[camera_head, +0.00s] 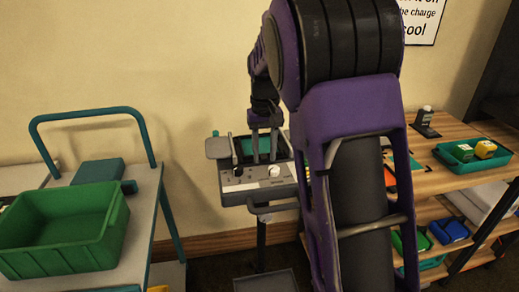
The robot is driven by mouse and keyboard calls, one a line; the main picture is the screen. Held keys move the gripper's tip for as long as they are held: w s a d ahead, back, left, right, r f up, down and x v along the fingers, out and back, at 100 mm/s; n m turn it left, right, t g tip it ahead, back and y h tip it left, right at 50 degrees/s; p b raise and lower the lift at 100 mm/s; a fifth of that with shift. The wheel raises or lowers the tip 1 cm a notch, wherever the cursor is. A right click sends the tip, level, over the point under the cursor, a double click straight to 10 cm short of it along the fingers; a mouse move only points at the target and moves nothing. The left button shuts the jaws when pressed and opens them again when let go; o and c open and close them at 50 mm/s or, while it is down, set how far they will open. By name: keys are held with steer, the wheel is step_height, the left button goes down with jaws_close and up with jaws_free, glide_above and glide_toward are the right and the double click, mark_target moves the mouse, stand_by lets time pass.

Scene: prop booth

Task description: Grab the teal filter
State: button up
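A teal piece (242,146), which looks like the filter, sits in the top of a grey machine (258,191) with a knob and small controls on its front. My gripper (264,158) points down over the machine. Its two fingers stand apart with a visible gap, and their tips are at the teal piece. I cannot tell whether the fingers touch it. The teal piece is partly hidden behind the fingers, and my arm covers the machine's right side.
A cart at the left holds a green bin (62,232) and a teal block (98,172) under a teal handle (92,112). A wooden shelf (440,180) at the right carries a teal tray (470,160) with small items. A dark platform (265,282) lies low below the machine.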

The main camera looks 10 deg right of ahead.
jaws_close()
steer(key=shift+r, duration=0.15)
stand_by(0.4)
